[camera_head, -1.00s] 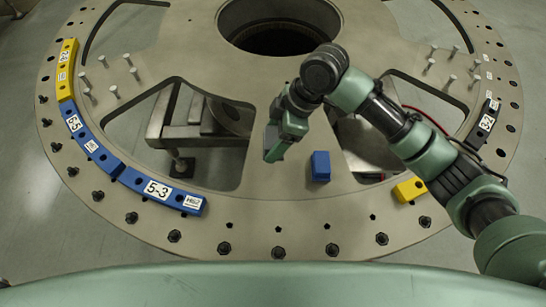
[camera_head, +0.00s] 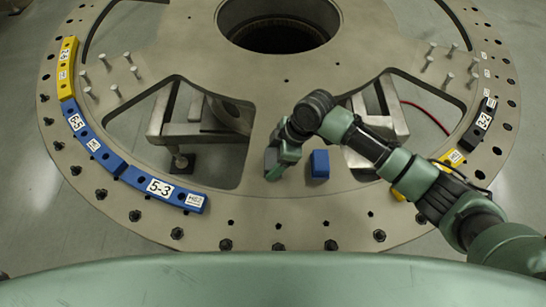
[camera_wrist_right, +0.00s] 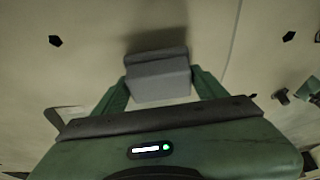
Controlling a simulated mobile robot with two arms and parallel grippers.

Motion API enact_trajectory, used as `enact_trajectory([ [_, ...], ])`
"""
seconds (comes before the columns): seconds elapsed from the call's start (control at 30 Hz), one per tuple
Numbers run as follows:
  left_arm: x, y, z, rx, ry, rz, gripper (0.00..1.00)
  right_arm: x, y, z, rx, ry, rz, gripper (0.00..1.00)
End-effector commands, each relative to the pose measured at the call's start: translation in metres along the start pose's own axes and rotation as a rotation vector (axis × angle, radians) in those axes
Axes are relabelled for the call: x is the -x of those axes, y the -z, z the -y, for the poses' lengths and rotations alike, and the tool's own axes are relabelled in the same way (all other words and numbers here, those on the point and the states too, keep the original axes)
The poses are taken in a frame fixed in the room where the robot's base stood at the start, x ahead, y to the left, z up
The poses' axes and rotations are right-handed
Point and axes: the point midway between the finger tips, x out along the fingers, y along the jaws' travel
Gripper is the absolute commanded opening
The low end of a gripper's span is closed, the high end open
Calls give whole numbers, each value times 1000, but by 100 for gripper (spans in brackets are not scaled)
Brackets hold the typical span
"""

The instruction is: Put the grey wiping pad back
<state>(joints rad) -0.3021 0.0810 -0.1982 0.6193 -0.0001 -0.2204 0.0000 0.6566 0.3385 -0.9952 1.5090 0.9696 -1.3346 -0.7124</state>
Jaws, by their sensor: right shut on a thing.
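The grey wiping pad (camera_wrist_right: 158,82) is between the two green fingers of my right gripper (camera_wrist_right: 158,90) in the right wrist view. Its lighter grey face is toward the camera, with a darker part behind it. In the head view my right gripper (camera_head: 283,168) points down over the turret plate (camera_head: 262,205), just left of a blue block, and a bit of the grey pad (camera_head: 270,158) shows at its left side. The gripper is shut on the pad. I cannot tell whether the pad touches the plate. My left gripper is not in view.
The small blue block (camera_head: 320,164) stands close right of the gripper. Blue segments (camera_head: 160,190) and a yellow one (camera_head: 67,68) line the plate's left rim. A dark segment (camera_head: 479,124) lies at the right. My arm partly covers a yellow segment (camera_head: 452,158). Openings cut through the plate.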

Motion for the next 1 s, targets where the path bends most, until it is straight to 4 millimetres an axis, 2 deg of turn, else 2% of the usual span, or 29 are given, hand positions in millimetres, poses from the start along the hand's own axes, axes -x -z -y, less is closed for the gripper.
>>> enact_trajectory([
  [0.1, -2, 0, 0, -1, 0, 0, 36, -3, -1, 0, 0, 0, -1, 40],
  [0.13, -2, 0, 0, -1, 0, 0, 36, -3, -1, 0, 0, 0, 0, 78],
  [0.2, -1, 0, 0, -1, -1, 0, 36, -2, -1, 0, 0, 0, 0, 94],
  [0.47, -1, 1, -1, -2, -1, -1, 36, -2, -1, 0, 0, 0, 0, 94],
  [0.63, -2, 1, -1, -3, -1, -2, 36, 6, 0, -1, 1, -3, -1, 94],
  [0.77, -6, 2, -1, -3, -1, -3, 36, 28, -1, -1, 1, -4, -1, 94],
  [1.0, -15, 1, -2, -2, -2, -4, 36, 80, 0, -2, 1, -5, -1, 94],
])
